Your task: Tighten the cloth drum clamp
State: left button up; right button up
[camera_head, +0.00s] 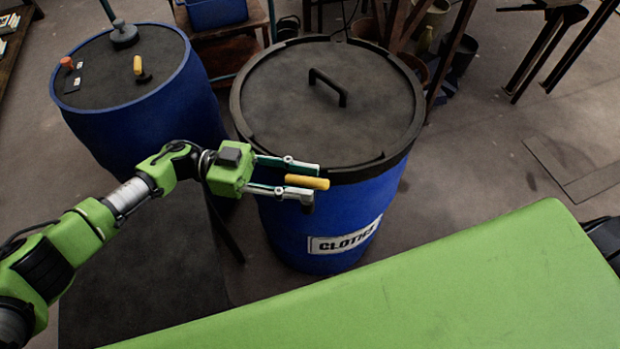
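The cloth drum (290,235) is a blue barrel in the middle of the head view, with a label (343,242) reading "CLOTH" and a last letter that is hard to read. Its dark lid (290,110) carries a black handle (328,86), and a dark clamp ring (393,158) runs around the rim. A yellow lever grip (308,182) stands at the ring's front. My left gripper (308,184) is at this grip, its fingers apart, one above and one below it in the picture. Contact is unclear. My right gripper is out of view.
A second blue drum (160,120) stands at the left with small tools and a yellow grip (138,66) on its top. A wooden stand (228,55) with a blue bin (214,12) is behind. Floor at the right is open around a flat panel (580,165).

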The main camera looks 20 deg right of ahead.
pick_arm(q)
jog(key=v, duration=1)
jog(key=shift+r, duration=0.1)
